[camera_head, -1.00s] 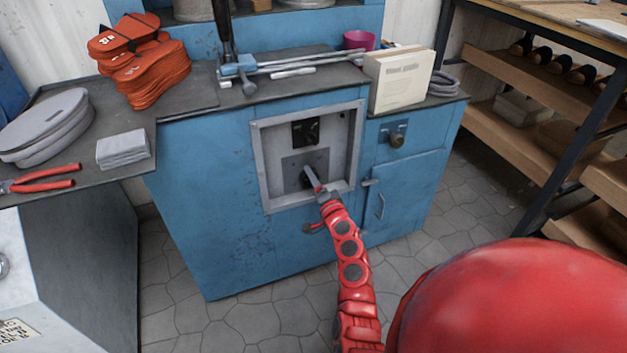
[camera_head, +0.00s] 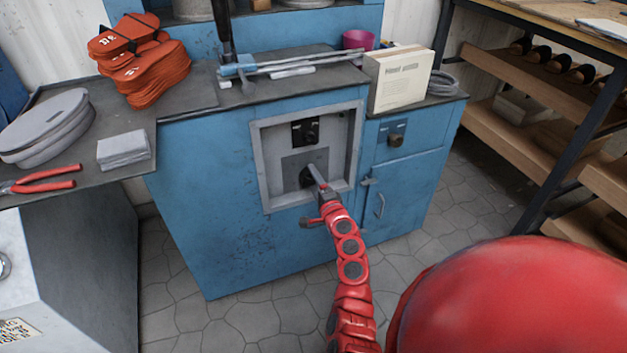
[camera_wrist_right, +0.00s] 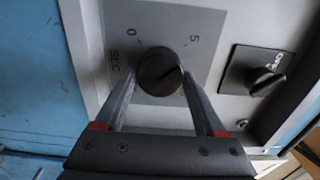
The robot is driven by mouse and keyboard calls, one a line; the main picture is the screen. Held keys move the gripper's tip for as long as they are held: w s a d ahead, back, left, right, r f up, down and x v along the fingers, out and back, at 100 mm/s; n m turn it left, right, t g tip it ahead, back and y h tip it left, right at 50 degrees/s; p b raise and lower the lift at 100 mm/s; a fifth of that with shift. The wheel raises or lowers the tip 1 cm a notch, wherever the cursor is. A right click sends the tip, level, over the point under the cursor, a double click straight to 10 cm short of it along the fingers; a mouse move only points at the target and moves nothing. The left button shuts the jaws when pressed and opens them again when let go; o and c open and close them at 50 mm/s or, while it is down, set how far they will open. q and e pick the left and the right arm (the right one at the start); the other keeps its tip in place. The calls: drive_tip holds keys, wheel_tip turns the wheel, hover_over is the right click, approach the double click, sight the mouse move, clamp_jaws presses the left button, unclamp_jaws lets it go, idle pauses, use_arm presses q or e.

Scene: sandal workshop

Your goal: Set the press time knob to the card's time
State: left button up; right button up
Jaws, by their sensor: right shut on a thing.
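The press time knob (camera_wrist_right: 158,72) is round and black on a grey plate (camera_wrist_right: 205,20) marked 0, 5 and SEC. A faint light mark shows near its right edge in the wrist view; its exact reading is unclear. My right gripper (camera_wrist_right: 160,85) has one finger on each side of the knob and is shut on it. In the head view the gripper (camera_head: 316,180) reaches the lower part of the framed panel and partly covers the knob (camera_head: 305,178). A cream block or card (camera_head: 396,85) stands on the cabinet top; its print is too small to read. My left gripper is out of view.
A black switch (camera_head: 305,131) sits above the knob; it also shows in the right wrist view (camera_wrist_right: 258,72). A raised grey frame (camera_head: 262,170) surrounds the panel on the blue cabinet (camera_head: 210,215). Another knob (camera_head: 396,140) is to the right. The floor in front is clear.

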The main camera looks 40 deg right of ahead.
drive_tip(key=shift+f, duration=0.1)
drive_tip(key=o, duration=1.3)
drive_tip(key=shift+o, duration=0.2)
drive_tip(key=shift+s, duration=0.1)
drive_tip(key=p+v, duration=0.1)
drive_tip(key=v, duration=1.6)
drive_tip(key=shift+s, duration=0.15)
drive_tip(key=shift+a, duration=0.1)
